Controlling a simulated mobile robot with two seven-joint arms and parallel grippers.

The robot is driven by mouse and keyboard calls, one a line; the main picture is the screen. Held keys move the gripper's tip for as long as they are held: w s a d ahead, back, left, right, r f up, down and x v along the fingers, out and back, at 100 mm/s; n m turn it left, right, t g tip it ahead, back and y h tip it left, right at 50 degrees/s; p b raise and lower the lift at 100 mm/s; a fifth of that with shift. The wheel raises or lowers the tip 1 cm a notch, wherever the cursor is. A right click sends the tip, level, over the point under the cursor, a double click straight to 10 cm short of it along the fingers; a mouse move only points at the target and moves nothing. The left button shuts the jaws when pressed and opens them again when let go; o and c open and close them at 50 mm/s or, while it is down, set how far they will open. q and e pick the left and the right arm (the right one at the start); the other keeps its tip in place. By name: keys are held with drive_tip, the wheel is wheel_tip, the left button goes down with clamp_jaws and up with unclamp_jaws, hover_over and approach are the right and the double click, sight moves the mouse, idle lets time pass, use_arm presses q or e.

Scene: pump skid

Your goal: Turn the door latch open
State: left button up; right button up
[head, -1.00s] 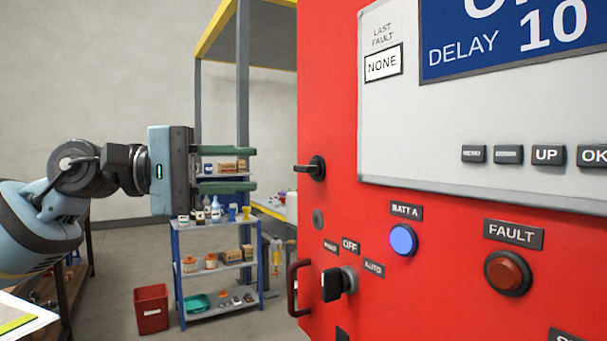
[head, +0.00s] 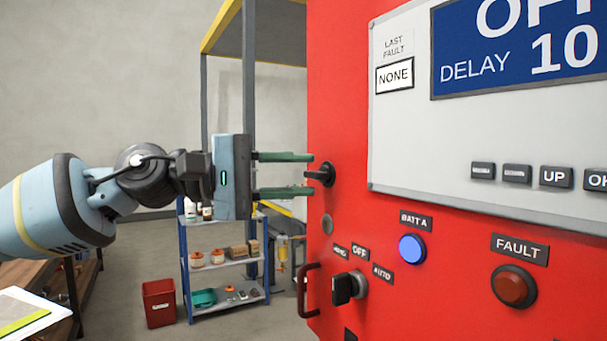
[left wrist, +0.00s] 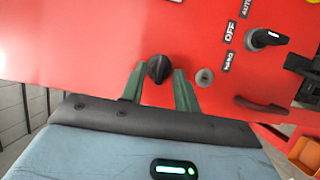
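The door latch (head: 321,173) is a black handle near the left edge of the red panel door (head: 340,120). My left gripper (head: 312,174) is open, with its two green fingers pointing right at the panel, one above and one below the latch's height. In the left wrist view the latch (left wrist: 159,69) shows between the spread fingertips (left wrist: 159,82), with a gap on both sides. I cannot tell how deep the fingers reach around it. My right gripper is out of view.
Below the latch are a round lock (head: 327,224), a red door handle (head: 309,290), a black selector switch (head: 348,287) and a lit blue button (head: 412,249). A blue shelf (head: 228,262) and a red bin (head: 159,303) stand behind.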

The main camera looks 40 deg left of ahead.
use_arm(q)
drive_tip(key=shift+x, duration=0.8)
